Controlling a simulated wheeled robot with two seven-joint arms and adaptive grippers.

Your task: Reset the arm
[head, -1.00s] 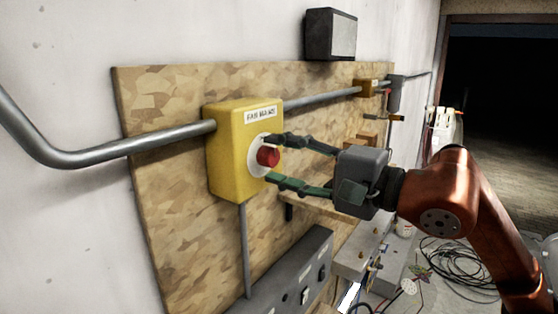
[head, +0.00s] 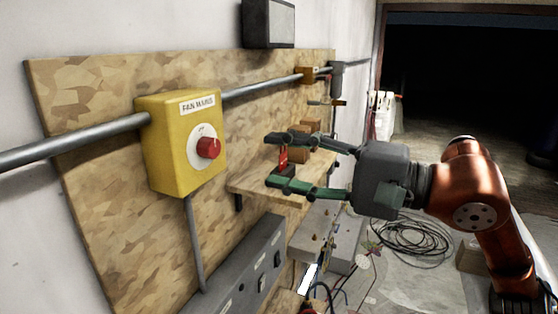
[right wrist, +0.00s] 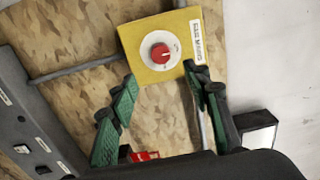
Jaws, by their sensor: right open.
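My right gripper (head: 272,160) is open, its two green and dark fingers pointing left toward the board. It is apart from the yellow switch box (head: 170,160), labelled "FAN MAINS", with a red knob (head: 208,148) on a white dial. In the right wrist view the box (right wrist: 140,65) and its red knob (right wrist: 160,53) lie beyond the spread fingertips (right wrist: 160,80), with nothing held between them. My left gripper is not in view.
A wooden board (head: 100,150) on the wall carries a grey conduit (head: 262,88) and a shelf (head: 262,185) with small blocks and a red item. A grey switch panel (head: 240,275) stands below. Coiled cable (head: 412,240) lies on the floor at right.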

